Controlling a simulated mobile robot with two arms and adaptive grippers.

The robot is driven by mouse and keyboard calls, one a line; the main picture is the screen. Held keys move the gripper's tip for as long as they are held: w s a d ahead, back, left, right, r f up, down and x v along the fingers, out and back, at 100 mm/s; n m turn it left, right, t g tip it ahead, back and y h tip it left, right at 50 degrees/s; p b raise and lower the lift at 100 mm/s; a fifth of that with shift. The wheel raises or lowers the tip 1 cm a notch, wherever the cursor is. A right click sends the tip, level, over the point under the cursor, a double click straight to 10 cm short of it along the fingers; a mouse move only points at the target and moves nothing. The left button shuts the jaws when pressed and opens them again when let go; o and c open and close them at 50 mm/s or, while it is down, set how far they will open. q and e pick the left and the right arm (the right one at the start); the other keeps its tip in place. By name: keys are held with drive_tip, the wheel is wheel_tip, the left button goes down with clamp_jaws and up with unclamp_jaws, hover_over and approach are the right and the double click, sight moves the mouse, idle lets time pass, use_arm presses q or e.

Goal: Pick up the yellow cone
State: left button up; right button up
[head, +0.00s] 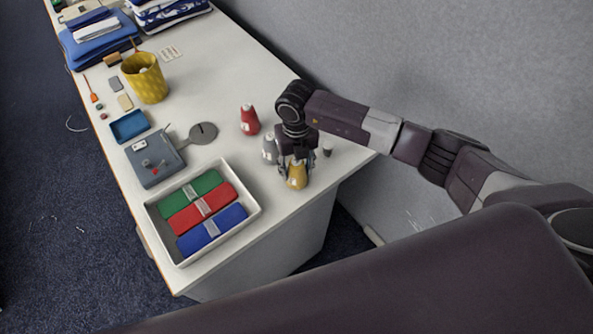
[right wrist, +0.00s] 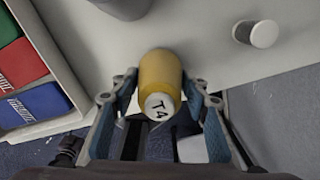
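The yellow cone (head: 297,178) stands near the table's right front edge, under my right gripper (head: 294,163). In the right wrist view the yellow cone (right wrist: 158,72) shows its white top marked "T4". The fingers are open. In the head view the gripper hides part of the cone. My left gripper is not in view.
A red cone (head: 249,120) and a grey cone (head: 269,149) stand close by on the table. A small dark cup-like object (head: 327,149) is right of the gripper. A white tray (head: 152,217) with green, red and blue cases lies to the left. The wall is behind.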

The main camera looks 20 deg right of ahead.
drive_tip(key=c, duration=0.8)
drive_tip(key=shift+r, duration=0.2)
